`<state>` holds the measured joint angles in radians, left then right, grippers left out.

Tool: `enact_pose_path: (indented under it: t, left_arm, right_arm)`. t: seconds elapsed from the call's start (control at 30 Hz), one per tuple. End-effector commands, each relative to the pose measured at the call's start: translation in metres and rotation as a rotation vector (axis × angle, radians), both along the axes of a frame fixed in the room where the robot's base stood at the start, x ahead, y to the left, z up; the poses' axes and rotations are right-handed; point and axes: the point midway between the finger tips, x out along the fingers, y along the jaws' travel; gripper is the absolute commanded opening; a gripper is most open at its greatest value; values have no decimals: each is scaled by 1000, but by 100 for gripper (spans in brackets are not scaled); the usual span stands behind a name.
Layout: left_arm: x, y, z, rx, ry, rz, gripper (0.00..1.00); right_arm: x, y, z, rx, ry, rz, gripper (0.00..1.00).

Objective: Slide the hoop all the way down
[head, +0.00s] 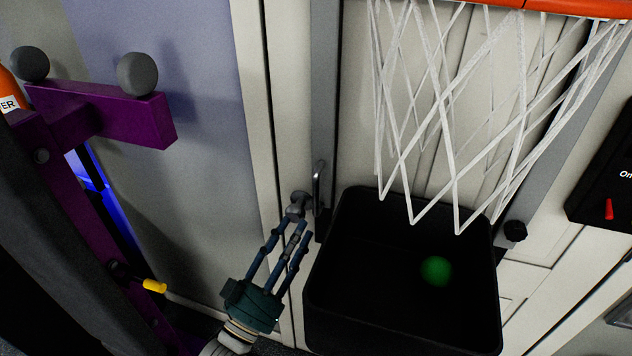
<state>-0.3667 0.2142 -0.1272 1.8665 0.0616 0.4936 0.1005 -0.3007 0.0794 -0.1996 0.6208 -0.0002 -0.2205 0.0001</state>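The hoop's orange rim (580,8) crosses the top right of the head view, partly cut off by the frame. Its white net (455,110) hangs below it, in front of pale boards with grey rails. My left gripper (298,217) is low in the middle, left of the net and well below the rim. Its blue fingers point up, with the tips at a small grey knob-like part, beside a metal handle (318,185) on the left grey rail. I cannot tell whether the fingers grip anything. My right gripper is not in view.
A black bin (330,290) with a green ball (436,270) inside stands under the net. A purple frame (130,115) with grey rollers fills the left. A black panel with a red switch (609,209) is at the right edge.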

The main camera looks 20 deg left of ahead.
Motion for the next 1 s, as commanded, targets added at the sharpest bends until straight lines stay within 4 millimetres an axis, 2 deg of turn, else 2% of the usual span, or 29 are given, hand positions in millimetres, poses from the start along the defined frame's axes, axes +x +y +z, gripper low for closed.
enact_pose_path:
  t: [0.3, 0.5, 0.7, 0.97, 1.0]
  left_arm:
    - [50, -12, 25, -2, -3, 0, 38]
    - [79, -19, 36, -1, -1, 0, 38]
    - [91, -22, 39, 0, 0, -1, 38]
    - [92, -22, 39, 0, 0, -1, 38]
    - [92, -22, 39, 0, 0, -1, 34]
  right_arm:
    - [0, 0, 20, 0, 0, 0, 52]
    - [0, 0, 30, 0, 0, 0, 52]
    - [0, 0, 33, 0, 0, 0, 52]
    - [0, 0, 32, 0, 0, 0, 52]
    - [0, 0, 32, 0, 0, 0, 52]
